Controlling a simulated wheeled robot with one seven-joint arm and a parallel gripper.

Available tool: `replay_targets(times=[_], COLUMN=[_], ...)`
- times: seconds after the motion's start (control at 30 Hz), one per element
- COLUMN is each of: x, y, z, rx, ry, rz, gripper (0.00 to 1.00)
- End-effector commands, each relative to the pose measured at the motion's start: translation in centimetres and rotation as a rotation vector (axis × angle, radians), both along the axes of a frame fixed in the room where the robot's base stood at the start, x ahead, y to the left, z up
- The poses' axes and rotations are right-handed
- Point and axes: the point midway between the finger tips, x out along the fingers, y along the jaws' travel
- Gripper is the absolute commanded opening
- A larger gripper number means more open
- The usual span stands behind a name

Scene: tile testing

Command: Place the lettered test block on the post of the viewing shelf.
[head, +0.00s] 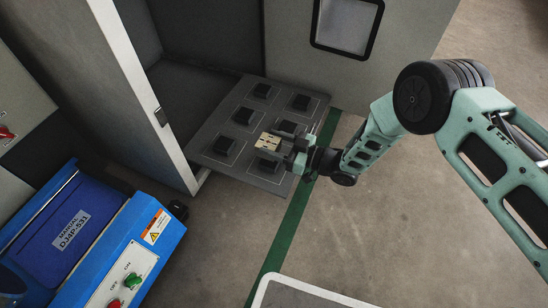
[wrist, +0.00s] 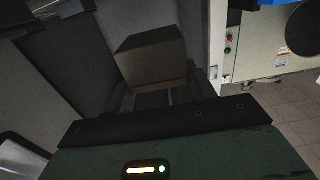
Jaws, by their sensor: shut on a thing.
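The test block (head: 268,141) is tan with dark marks on top, too small to read in the head view. My gripper (head: 284,144) is shut on it, coming in from the right. In the wrist view the block (wrist: 152,58) shows as a shaded box between the fingers. The viewing shelf (head: 208,157) is a dark grey panel with several dark square posts, each inside a thin outline. The block is over the shelf's near right part, close to a post (head: 268,164). I cannot tell how high the block is above the posts, or whether it touches one.
The shelf juts from a grey cabinet, with an open door (head: 150,95) at its left and a windowed panel (head: 345,25) behind. A blue machine (head: 150,215) with red and green controls stands at the lower left. Bare floor with a green line (head: 283,232) lies in front.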

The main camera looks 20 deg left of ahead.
Motion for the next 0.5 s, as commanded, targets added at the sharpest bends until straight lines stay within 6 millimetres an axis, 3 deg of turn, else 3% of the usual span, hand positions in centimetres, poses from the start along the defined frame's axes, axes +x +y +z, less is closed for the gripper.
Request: replay_targets(times=[0.3,0.5], x=[0.0,0.1], y=[0.0,0.0], z=[-3.9,-3.9], rx=[0.004,0.005], ry=[-0.002,-0.002], rz=[0.000,-0.001], gripper=[0.20,0.20])
